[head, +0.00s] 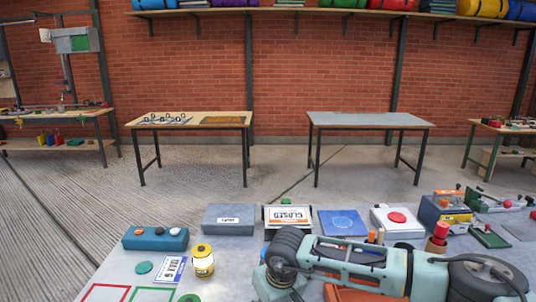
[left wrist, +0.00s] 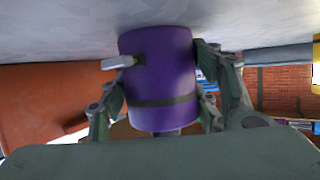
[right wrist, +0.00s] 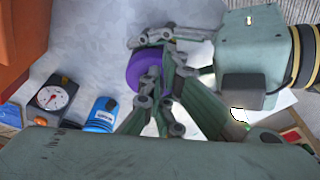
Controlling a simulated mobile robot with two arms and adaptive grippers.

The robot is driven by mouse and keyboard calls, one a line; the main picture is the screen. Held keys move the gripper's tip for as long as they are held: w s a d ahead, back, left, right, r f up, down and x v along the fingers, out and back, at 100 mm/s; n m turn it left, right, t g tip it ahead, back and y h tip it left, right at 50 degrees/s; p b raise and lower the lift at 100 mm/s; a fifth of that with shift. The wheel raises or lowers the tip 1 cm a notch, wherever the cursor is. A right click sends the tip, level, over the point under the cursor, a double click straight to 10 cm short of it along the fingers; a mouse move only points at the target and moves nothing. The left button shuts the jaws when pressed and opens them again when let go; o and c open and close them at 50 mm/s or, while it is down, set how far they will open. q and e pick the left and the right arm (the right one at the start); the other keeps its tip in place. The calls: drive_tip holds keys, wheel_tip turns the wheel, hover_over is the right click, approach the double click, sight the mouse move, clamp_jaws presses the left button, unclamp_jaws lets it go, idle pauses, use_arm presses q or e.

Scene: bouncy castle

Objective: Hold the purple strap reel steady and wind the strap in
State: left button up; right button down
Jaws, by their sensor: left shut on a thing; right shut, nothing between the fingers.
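The purple strap reel (left wrist: 158,75) stands between the fingers of my left gripper (left wrist: 160,100) in the left wrist view. The fingers are shut on its sides. A pale grey piece (left wrist: 117,63) sticks out from a dark slot on its side; whether it is the strap is unclear. A dark band rings the reel. In the right wrist view the reel (right wrist: 148,68) is partly covered by fingers, with my left gripper (right wrist: 172,55) around it. My right gripper (right wrist: 155,95) is shut and empty, close beside the reel. In the head view my arm hides the reel.
A dial gauge (right wrist: 52,97) and a blue object (right wrist: 102,114) lie to the left in the right wrist view. An orange box (right wrist: 22,40) is at the upper left. The head view shows a yellow-lidded jar (head: 202,261) and a grey box (head: 229,219) on the table.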

drive_tip(key=w+v, duration=0.1)
drive_tip(key=v, duration=0.5)
drive_tip(key=shift+s+a, duration=0.2)
drive_tip(key=shift+a, duration=0.05)
drive_tip(key=shift+r, duration=0.15)
wheel_tip(320, 180, down, 6)
drive_tip(key=d, duration=0.1)
drive_tip(key=shift+w+d, duration=0.2)
drive_tip(key=shift+w, duration=0.15)
idle(0.5)
idle(0.3)
drive_tip(key=shift+w+a+f, duration=0.1)
drive_tip(key=shift+w+f, duration=0.1)
drive_tip(key=shift+w, duration=0.05)
idle(0.4)
